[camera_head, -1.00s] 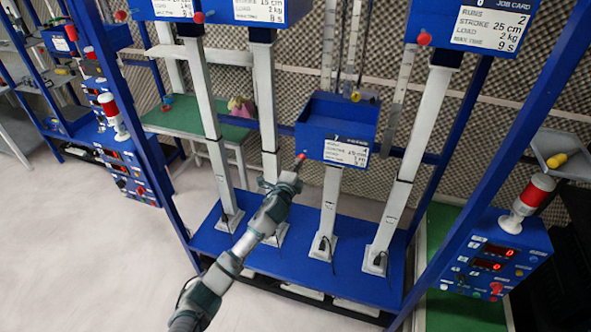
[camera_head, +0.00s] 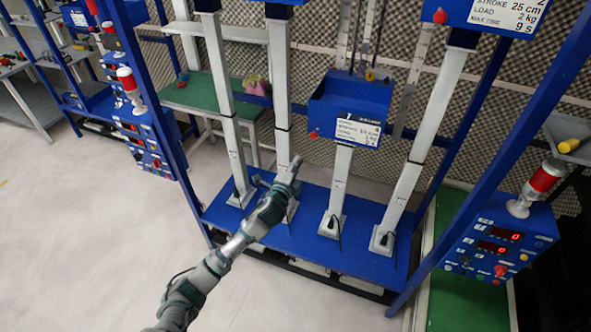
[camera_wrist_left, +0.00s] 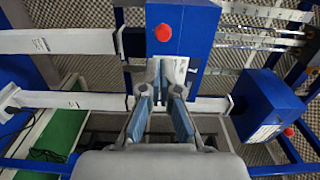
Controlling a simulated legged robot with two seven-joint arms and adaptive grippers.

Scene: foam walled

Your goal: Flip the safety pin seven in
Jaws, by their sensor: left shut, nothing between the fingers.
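Station seven is a blue box (camera_head: 349,103) with a white label, on a white column in the middle of the rack. Its safety pin shows as a small red knob (camera_head: 313,134) at the box's lower left. My left gripper (camera_head: 296,161) is shut and empty, a little below and left of the knob in the picture, apart from it. In the wrist view, the left gripper's fingers (camera_wrist_left: 163,85) point at a blue box with a red knob (camera_wrist_left: 163,33). Another blue box (camera_wrist_left: 268,108) with a red knob is at the right. I cannot tell which is seven. The right gripper is not in view.
Neighbouring white columns (camera_head: 227,120) stand close on both sides, on a blue base plate (camera_head: 292,240). A blue control box (camera_head: 497,240) with a red-and-white lamp is at the right. A green-topped table (camera_head: 205,95) stands behind. Open floor lies at the left.

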